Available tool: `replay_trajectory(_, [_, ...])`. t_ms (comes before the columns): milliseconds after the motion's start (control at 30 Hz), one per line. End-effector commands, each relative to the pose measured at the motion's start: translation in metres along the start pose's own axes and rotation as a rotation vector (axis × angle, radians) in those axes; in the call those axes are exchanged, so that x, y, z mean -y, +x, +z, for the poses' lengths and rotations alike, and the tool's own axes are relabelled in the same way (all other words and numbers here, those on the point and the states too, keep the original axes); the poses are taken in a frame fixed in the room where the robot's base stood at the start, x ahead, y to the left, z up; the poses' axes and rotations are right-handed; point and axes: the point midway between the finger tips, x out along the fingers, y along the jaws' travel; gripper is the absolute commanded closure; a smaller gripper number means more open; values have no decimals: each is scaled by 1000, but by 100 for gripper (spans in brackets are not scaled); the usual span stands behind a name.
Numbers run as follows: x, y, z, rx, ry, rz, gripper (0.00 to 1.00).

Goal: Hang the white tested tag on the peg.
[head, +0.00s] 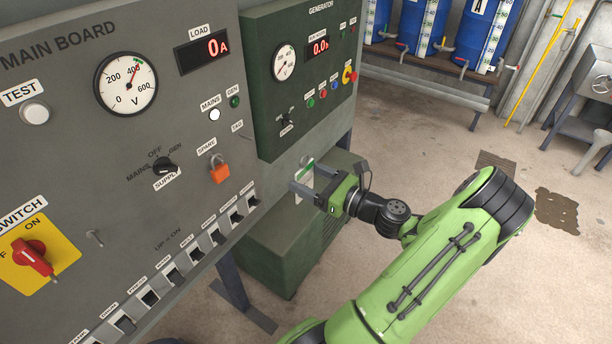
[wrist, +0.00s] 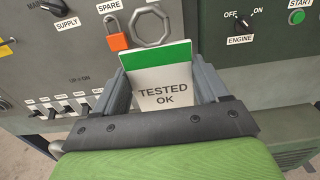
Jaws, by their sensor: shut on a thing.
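The white tag (wrist: 161,88) has a green top band and reads "TESTED OK". It stands upright between the fingers of my gripper (wrist: 162,72), which is shut on it. A grey octagonal ring (wrist: 150,26) shows just above the tag's top edge. In the head view my gripper (head: 303,187) holds the tag (head: 306,172) in front of the boards' lower part. A small thin peg (head: 246,137) sticks out of the main board under a small label, up and left of the tag.
An orange padlock (head: 219,170) hangs on the main board (head: 120,190), left of the tag. A row of breaker switches (head: 195,254) runs along its lower edge. The green generator panel (head: 263,100) stands behind.

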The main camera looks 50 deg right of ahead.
Motion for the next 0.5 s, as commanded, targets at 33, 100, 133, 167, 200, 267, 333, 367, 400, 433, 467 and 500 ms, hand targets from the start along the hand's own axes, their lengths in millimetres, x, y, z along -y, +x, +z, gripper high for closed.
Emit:
replay_trajectory(33, [0,0,0,0,0,0,56])
replay_trajectory(100, [0,0,1,0,0,0,56])
replay_trajectory(133, [0,0,1,0,0,0,56])
replay_trajectory(167, [0,0,2,0,0,0,56])
replay_trajectory(200, [0,0,2,0,0,0,56])
replay_trajectory(267, [0,0,3,0,0,0,56])
replay_trajectory(333, [0,0,4,0,0,0,56])
replay_trajectory(367, [0,0,4,0,0,0,56])
replay_trajectory(400, [0,0,5,0,0,0,56])
replay_trajectory(433, [0,1,5,0,0,0,56])
replay_trajectory(467, [0,1,6,0,0,0,56])
replay_trajectory(500, [0,1,6,0,0,0,56])
